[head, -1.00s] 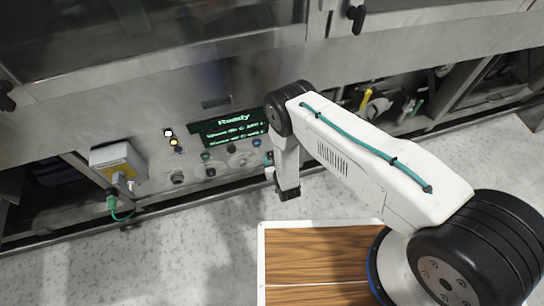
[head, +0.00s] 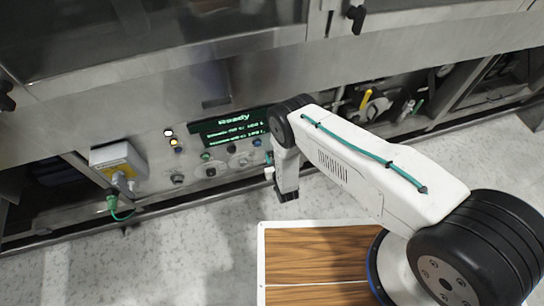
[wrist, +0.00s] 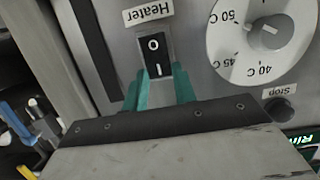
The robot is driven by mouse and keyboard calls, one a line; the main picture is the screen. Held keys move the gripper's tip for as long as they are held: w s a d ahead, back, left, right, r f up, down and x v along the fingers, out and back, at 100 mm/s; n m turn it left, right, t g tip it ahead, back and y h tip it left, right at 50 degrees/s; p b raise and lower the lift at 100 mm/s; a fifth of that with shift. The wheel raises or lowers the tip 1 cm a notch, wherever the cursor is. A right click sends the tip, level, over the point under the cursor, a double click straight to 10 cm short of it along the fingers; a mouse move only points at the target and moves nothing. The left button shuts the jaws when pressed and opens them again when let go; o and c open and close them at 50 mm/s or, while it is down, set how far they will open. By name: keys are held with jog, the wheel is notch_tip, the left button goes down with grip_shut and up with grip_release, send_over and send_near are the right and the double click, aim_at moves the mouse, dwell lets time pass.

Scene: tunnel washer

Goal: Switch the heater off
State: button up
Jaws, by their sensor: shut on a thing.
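The heater switch (wrist: 154,52) is a black rocker marked O and I, set in the steel panel under an upside-down "Heater" label (wrist: 148,13) in the wrist view. My gripper (wrist: 161,72) has its teal fingers on either side of the switch's I end, shut on it. The O end shows clear of the fingers. I cannot tell which end is pressed in. In the head view my arm covers most of the gripper and the switch is hidden.
A white temperature dial (wrist: 268,34) and a dark Stop button (wrist: 281,108) sit close to the switch. A grey and yellow box (head: 118,163) with a green cable is at left. A wooden-topped surface (head: 310,251) lies in front.

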jog(key=shift+o, duration=0.2)
jog(key=t, duration=0.2)
jog(key=f+t+y, duration=0.1)
jog(key=shift+s+d, duration=0.1)
jog(key=shift+s, duration=0.2)
jog(key=shift+c, duration=0.2)
jog(key=o, duration=1)
